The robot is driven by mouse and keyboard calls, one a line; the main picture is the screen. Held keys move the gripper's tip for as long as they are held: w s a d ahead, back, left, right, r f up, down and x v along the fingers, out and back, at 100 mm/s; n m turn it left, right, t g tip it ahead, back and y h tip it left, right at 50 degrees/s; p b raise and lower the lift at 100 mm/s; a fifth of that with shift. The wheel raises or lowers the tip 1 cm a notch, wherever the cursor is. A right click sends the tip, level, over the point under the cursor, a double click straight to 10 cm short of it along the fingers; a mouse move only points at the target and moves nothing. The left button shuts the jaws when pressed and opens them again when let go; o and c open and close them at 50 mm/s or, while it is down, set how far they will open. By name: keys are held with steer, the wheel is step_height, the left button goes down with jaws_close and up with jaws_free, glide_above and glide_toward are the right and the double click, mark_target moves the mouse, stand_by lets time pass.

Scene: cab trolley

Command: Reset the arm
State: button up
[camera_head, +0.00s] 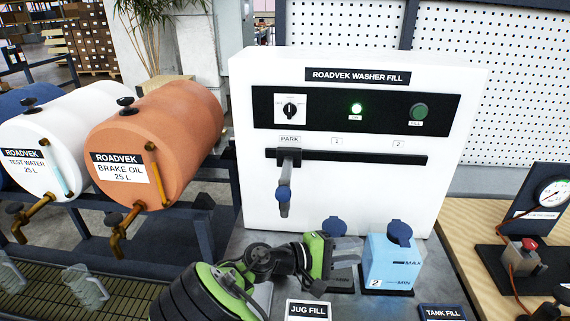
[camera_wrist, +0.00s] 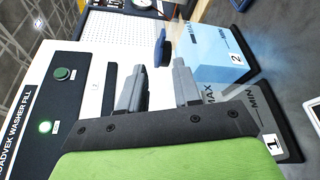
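My gripper (camera_head: 345,250) is low in front of the white washer-fill panel, by the clear tank marked 1 and left of the blue tank marked 2 (camera_head: 390,265). In the wrist view my gripper's two grey fingers (camera_wrist: 158,88) stand apart, with nothing visible held between them. Tank 1 (camera_wrist: 275,125) is just right of the fingers and tank 2 (camera_wrist: 215,45) lies beyond. In the head view tank 1 is mostly hidden by my gripper; a blue cap (camera_head: 333,226) shows behind it. Whether the gripper touches tank 1 cannot be told.
The ROADVEK WASHER FILL panel (camera_head: 340,190) stands close behind, its spout lever (camera_head: 285,190) hanging at PARK and a green light lit. Orange (camera_head: 160,140) and white drums are on the left. A gauge and red-button unit (camera_head: 525,250) stand on the right-hand bench.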

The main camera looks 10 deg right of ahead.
steer(key=s+d+f+m+g+y, duration=0.1)
steer(key=s+d+f+m+y, duration=0.15)
steer(key=s+y, duration=0.5)
steer(key=s+a+r+m+t+y, duration=0.2)
steer(key=s+a+r+t+y, duration=0.3)
steer(key=s+a+r+y, duration=0.3)
steer(key=s+a+r, duration=0.1)
steer(key=s+a, duration=0.2)
steer(key=s, duration=0.2)
steer(key=shift+s+a+t+y, duration=0.15)
steer(key=shift+a+t+y, duration=0.2)
steer(key=shift+t, duration=0.05)
steer(key=shift+r, duration=0.1)
stand_by(0.5)
